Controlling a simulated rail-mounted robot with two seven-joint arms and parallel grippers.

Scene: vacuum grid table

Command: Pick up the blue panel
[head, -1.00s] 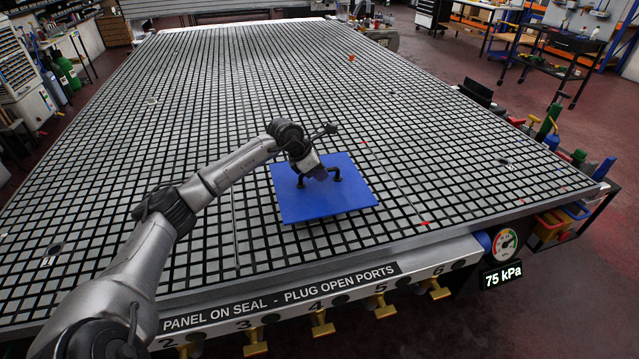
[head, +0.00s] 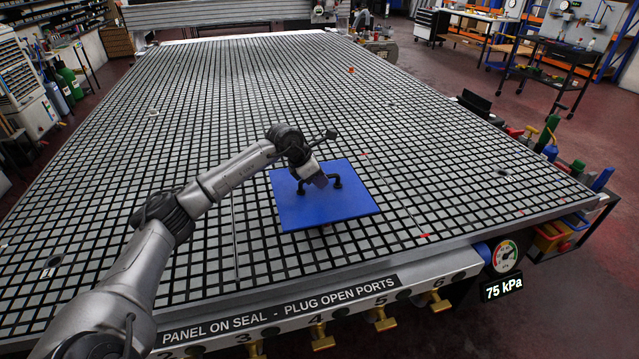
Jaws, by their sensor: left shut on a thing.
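The blue panel (head: 318,209) is a flat square plate with a dark handle (head: 336,181) on its top. It is over the grid table (head: 200,120), near the table's front middle. My left gripper (head: 318,181) comes in from the left and is shut on the panel's handle. The gripper and wrist hide part of the handle. I cannot tell for sure whether the panel touches the grid or is a little above it. My right gripper is not in view.
A gauge (head: 505,256) and a display reading 75 kPa (head: 502,287) are at the front right. Several brass valves (head: 383,319) line the front edge. Small red pieces (head: 424,236) lie on the grid, which is mostly clear around the panel.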

